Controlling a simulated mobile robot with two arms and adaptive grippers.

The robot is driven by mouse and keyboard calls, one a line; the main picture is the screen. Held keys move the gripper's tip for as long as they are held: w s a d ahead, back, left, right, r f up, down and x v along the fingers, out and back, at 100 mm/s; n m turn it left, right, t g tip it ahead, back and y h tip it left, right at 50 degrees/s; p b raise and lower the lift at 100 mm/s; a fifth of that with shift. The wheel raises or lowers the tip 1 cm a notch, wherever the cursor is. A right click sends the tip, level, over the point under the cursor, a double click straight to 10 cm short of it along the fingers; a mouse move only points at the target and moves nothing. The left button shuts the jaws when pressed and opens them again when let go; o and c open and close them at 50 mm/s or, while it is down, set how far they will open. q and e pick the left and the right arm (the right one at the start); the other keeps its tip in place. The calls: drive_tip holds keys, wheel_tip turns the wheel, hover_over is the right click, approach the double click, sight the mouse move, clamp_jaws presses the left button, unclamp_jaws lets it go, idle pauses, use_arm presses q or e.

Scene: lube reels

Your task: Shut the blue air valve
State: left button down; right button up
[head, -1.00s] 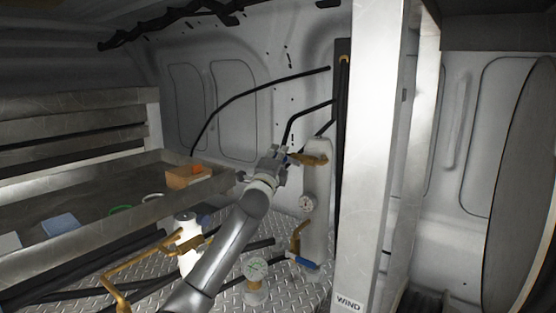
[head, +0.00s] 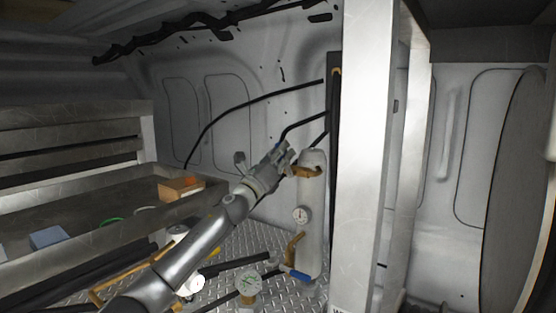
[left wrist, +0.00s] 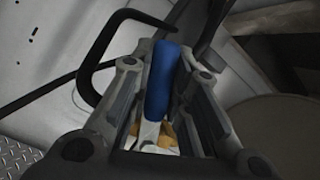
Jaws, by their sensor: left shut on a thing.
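The blue valve handle (left wrist: 160,82) lies lengthwise between the two fingers of my left gripper (left wrist: 160,65) in the left wrist view, with its silver stem and some brass below it. In the head view my left gripper (head: 282,154) is at the upper left of the white cylinder, beside the brass valve body (head: 306,172). The gripper is shut on the handle and hides most of it there. A second blue handle (head: 297,275) sits on a brass fitting low on the white cylinder (head: 312,230). My right gripper is not in view.
Gauges sit on the cylinder (head: 301,215) and in front of it (head: 248,284). Black hoses (head: 240,262) cross the tread-plate floor. A metal tray (head: 85,215) with an orange box (head: 181,189) is at left. A tall pale post (head: 365,150) stands close on the right.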

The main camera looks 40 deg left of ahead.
use_arm(q)
drive_tip(key=shift+w+d+r+m+h+b, duration=0.15)
drive_tip(key=shift+d+m+h, duration=0.45)
drive_tip(key=shift+m, duration=0.65)
drive_tip(key=shift+d+f+m+h+b, duration=0.15)
drive_tip(key=shift+d+m+h, duration=0.15)
drive_tip(key=shift+m+h, duration=0.8)
drive_tip(key=shift+w+d+r+m+h+b, duration=0.15)
drive_tip(key=shift+d+m+h, duration=0.35)
drive_tip(key=shift+m, duration=0.95)
drive_tip(key=shift+s, duration=0.1)
drive_tip(key=c, duration=1.3)
unclamp_jaws()
drive_tip(key=shift+c, duration=0.2)
drive_tip(key=shift+s, duration=0.15)
drive_tip(key=v, duration=1.1)
drive_tip(key=shift+s, duration=0.4)
drive_tip(key=shift+r, duration=0.1)
